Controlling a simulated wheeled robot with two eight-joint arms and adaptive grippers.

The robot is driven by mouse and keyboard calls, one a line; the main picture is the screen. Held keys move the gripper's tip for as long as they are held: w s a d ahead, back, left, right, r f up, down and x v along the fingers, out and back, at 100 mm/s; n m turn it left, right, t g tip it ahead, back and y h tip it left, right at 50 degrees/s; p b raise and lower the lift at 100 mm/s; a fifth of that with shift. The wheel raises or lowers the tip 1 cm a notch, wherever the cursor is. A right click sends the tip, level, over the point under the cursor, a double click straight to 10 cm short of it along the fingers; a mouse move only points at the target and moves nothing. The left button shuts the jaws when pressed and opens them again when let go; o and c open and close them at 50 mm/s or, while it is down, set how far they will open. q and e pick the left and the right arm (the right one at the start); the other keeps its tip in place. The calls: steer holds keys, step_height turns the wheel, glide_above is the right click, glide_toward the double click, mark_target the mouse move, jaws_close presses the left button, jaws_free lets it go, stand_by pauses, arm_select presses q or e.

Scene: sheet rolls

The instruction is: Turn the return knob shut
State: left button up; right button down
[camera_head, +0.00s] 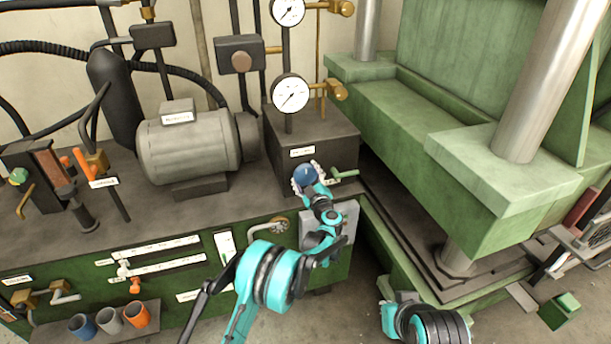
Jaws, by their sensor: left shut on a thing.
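A round blue knob (305,176) sits on the front of the dark grey block (313,137) in the middle of the view. It is the only round knob at my gripper, and I take it as the return knob. My left gripper (306,184) reaches up to it from below and is shut on it. Pale fingers show around the knob's rim and hide part of it. The knob's turn position cannot be read. Part of my right arm shows at the lower right, but its gripper is not in view.
A small green-handled lever (345,174) sticks out just right of the knob. Two gauges, the lower one (290,93) above the block, stand behind. A grey motor (188,146) is to the left. The green press (470,190) rises close on the right.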

arm_select(q)
steer(key=shift+m, duration=0.5)
steer(key=o, duration=1.2)
steer(key=shift+c, duration=0.2)
steer(key=v, duration=1.2)
